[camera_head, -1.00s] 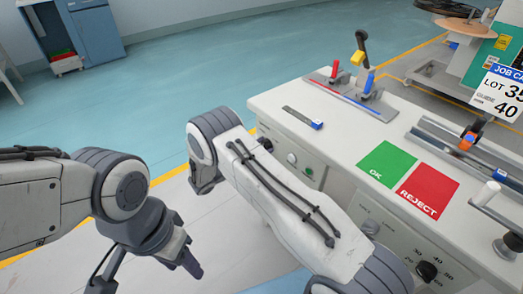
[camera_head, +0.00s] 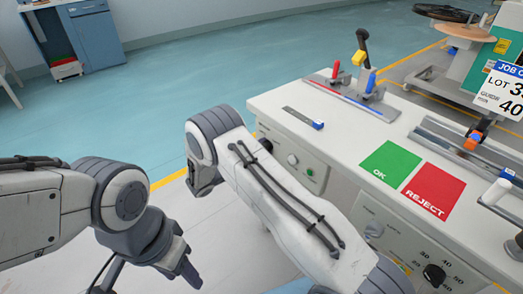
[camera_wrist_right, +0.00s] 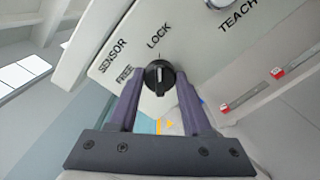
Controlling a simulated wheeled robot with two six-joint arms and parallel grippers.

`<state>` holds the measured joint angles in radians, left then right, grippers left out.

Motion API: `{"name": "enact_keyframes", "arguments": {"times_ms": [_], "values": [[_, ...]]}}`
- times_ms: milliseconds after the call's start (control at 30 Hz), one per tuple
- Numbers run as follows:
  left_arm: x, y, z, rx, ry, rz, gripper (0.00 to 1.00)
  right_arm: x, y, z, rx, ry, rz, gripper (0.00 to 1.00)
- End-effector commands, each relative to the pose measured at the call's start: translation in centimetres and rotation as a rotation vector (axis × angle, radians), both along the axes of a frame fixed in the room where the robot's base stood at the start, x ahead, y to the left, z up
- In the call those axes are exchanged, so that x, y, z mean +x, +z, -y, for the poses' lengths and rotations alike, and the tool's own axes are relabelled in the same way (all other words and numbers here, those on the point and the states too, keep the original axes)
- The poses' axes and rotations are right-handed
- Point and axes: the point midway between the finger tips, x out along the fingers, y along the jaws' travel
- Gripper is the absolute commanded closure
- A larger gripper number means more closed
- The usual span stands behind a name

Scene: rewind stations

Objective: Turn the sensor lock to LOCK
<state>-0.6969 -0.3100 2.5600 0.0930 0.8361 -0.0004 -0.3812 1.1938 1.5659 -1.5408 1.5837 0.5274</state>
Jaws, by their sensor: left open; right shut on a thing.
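The sensor lock is a round black knob (camera_wrist_right: 159,72) with a white pointer mark, on a light panel in the right wrist view. The label LOCK (camera_wrist_right: 159,38) is printed above it, and SENSOR and FREE are to its upper left. The pointer appears roughly upright in that view, towards the LOCK side. My right gripper (camera_wrist_right: 158,88) is shut on the knob, one purple finger on each side. In the head view my right arm hides this grip. My left gripper (camera_head: 145,272) is open and empty at the lower left, away from the bench.
The white bench (camera_head: 345,150) carries a green OK pad (camera_head: 391,163), a red REJECT pad (camera_head: 433,191) and a lever fixture (camera_head: 358,75). A round button (camera_wrist_right: 217,3) marked TEACH is near the knob. Open floor is at the left.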

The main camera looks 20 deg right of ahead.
Motion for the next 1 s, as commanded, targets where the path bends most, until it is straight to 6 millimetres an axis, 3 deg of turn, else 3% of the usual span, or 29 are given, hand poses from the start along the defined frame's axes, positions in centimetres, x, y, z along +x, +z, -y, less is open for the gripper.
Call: {"name": "enact_keyframes", "arguments": {"times_ms": [367,400,433,467,800,1000], "values": [[0.0,0.0,0.0,0.0,0.0,0.0,0.5,-0.1,-0.1,-0.1,0.004,0.0,0.003,1.0],[0.0,0.0,0.0,0.0,0.0,0.0,0.5,-0.1,-0.1,-0.1,0.004,0.0,0.003,0.36],[0.0,0.0,0.0,0.0,0.0,0.0,0.5,-0.1,-0.1,-0.1,0.004,0.0,0.003,0.25],[0.0,0.0,0.0,0.0,0.0,0.0,0.5,-0.1,-0.1,-0.1,0.003,0.001,0.003,0.21],[0.0,0.0,0.0,0.0,0.0,0.0,0.5,-0.1,0.0,-0.3,0.002,0.001,0.004,0.21],[0.0,0.1,0.0,0.0,0.0,0.0,0.5,-1.0,0.0,-2.9,0.003,0.004,0.002,0.21]]}}
